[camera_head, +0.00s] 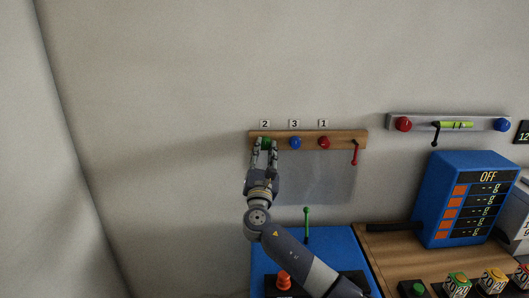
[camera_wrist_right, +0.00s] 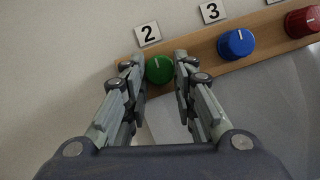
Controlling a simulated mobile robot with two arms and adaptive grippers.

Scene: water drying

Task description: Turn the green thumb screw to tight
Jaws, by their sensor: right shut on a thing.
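The green thumb screw (camera_wrist_right: 160,70) is a round knob with a white mark, under the label 2 (camera_wrist_right: 147,33), on a wooden rail on the wall. In the head view it (camera_head: 265,141) is at the rail's left end, partly covered by my fingers. My right gripper (camera_wrist_right: 161,73) has one finger on each side of the green screw and is shut on it. It also shows in the head view (camera_head: 265,145). The screw's white mark points nearly up, a little to the left in the wrist view. My left gripper is not in view.
A blue knob (camera_head: 295,142) and a red knob (camera_head: 324,142) sit right of the green one on the wooden rail (camera_head: 346,139). A red lever (camera_head: 355,151) hangs at its right end. A blue box with displays (camera_head: 464,200) stands at right. The wall left of the rail is clear.

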